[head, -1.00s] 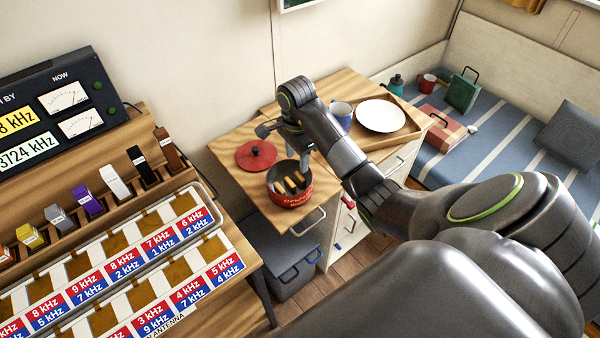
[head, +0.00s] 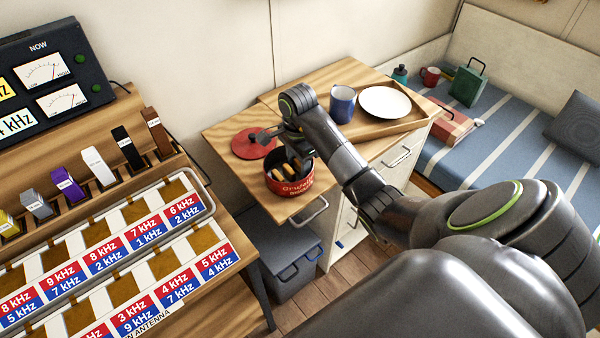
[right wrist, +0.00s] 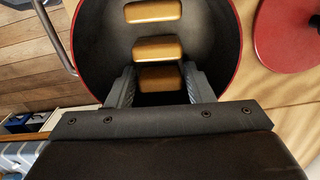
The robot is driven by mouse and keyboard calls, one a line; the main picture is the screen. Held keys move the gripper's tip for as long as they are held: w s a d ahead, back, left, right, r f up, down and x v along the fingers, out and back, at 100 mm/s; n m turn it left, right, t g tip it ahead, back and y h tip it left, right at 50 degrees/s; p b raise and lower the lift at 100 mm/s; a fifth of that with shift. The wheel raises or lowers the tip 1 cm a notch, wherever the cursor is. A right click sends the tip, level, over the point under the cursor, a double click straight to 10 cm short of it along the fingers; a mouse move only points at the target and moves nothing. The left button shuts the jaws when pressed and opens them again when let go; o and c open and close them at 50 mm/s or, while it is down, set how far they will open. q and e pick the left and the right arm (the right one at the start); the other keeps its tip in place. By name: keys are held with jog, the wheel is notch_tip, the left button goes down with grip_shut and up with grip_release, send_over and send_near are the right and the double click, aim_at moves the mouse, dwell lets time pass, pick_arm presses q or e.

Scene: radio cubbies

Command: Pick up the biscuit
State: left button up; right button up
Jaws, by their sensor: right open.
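A red tin (head: 290,187) with an open top stands on the wooden counter and holds several golden-brown biscuits (head: 271,175). In the right wrist view the tin (right wrist: 236,45) fills the upper middle, with three biscuits in a column inside it. My right gripper (right wrist: 160,84) is open, with its fingers reaching down into the tin's mouth. The nearest biscuit (right wrist: 160,78) shows between the fingers, and I see no clear grip on it. The middle biscuit (right wrist: 158,48) lies just beyond the fingertips. In the head view my right wrist partly hides the tin's mouth. My left gripper is out of view.
A red lid (head: 252,144) lies on the counter behind the tin. A drawer handle (head: 310,211) sticks out below the tin. The radio shelf fills the left.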

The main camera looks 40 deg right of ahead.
aim_at(298, 163)
jog(key=shift+f, duration=0.35)
jog(key=c, duration=0.6)
jog(key=shift+r, duration=0.15)
notch_tip(298, 163, up, 10)
jog(key=p, duration=1)
